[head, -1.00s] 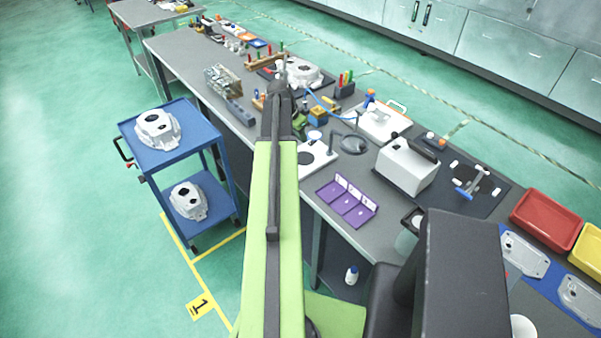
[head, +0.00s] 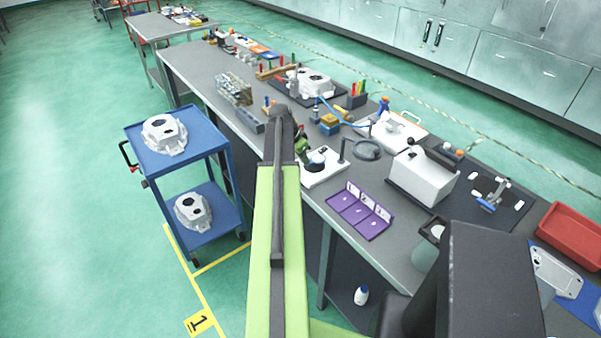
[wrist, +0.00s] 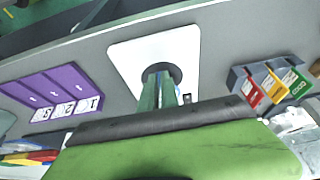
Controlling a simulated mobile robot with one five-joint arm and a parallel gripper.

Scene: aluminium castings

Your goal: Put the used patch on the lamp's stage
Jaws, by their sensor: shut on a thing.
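The lamp's stage (head: 331,176) is a white plate on the bench, with a thin dark post at its right side. In the wrist view the stage (wrist: 125,62) lies below my gripper, with a dark round area in its middle. My gripper (head: 306,150) is over the stage; its green fingers (wrist: 158,95) are shut and point at that round area.
A purple numbered tray (head: 360,212) lies in front of the stage, also in the wrist view (wrist: 50,88). A dark ring-shaped thing (head: 367,149) and a white box (head: 423,177) stand to the right. A blue cart (head: 176,140) stands left of the bench.

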